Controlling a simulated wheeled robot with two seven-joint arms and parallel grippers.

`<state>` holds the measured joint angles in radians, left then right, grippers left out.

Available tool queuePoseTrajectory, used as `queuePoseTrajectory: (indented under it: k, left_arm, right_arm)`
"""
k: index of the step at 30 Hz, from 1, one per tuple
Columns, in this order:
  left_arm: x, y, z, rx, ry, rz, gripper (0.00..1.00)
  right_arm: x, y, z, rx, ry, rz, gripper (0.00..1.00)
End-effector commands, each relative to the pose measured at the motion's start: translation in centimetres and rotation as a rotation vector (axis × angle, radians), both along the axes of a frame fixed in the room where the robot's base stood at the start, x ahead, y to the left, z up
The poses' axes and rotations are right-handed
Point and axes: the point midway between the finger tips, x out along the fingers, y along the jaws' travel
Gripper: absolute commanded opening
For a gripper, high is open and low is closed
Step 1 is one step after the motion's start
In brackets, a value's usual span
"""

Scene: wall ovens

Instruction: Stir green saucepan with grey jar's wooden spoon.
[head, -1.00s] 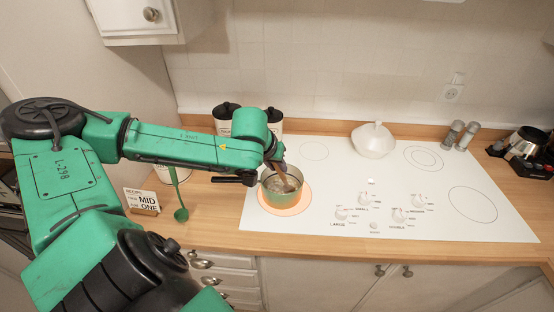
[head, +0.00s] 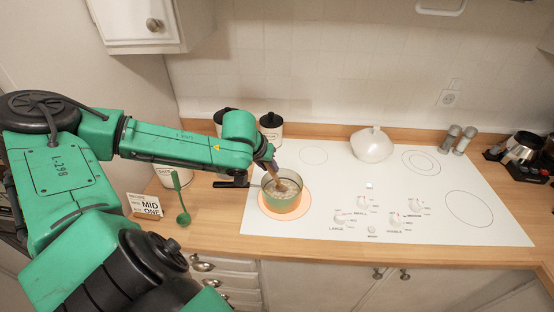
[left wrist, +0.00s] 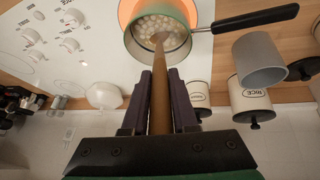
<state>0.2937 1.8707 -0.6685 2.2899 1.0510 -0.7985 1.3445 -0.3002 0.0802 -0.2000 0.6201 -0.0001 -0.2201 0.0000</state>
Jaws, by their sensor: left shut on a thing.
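The green saucepan (head: 283,206) stands on the glowing front-left burner, with its black handle (head: 230,184) pointing left. Pale round pieces lie in it. My left gripper (left wrist: 160,78) is shut on the wooden spoon (left wrist: 160,100), which also shows in the head view (head: 285,186). The spoon is tilted, its lower end inside the saucepan among the pieces. The gripper is just above the saucepan's rim, at its back left in the head view (head: 270,168). The grey jar (left wrist: 260,62) stands empty-looking on the counter in the left wrist view; my arm hides it in the head view. My right gripper is not in view.
A green ladle (head: 183,218) and a recipe card (head: 144,205) are on the counter at left. Black-lidded canisters (head: 271,128) stand behind my arm. A white lidded pot (head: 372,145) is at the back of the white cooktop (head: 330,180). Control knobs lie right of the saucepan.

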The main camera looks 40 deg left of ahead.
Motion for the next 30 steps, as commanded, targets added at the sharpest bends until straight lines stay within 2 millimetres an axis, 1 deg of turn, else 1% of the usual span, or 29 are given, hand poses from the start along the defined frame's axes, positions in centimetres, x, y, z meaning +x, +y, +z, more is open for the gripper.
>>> queuePoseTrajectory:
  k: [1, 5, 8, 19, 23, 30]
  left_arm:
    - [0.0, 0.0, 1.0, 0.001, -0.002, 0.0, 0.0]
    - [0.0, 0.0, 2.3, 0.001, -0.001, 0.001, 0.0]
    - [0.1, 0.1, 3.0, 0.003, -0.002, 0.001, 0.0]
    - [0.1, 0.1, 6.7, 0.002, -0.003, 0.001, 0.0]
    - [0.0, 0.0, 7.3, 0.002, 0.0, 0.0, 0.0]
    - [0.0, 0.0, 7.4, 0.001, 0.0, 0.0, 0.0]
  right_arm:
    - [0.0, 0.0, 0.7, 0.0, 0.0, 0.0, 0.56]
    - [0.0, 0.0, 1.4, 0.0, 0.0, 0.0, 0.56]
    - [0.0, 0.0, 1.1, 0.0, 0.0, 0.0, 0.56]
    - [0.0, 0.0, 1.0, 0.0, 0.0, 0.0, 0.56]
    - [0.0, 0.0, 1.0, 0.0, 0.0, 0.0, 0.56]
    - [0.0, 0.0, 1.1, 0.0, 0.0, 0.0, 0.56]
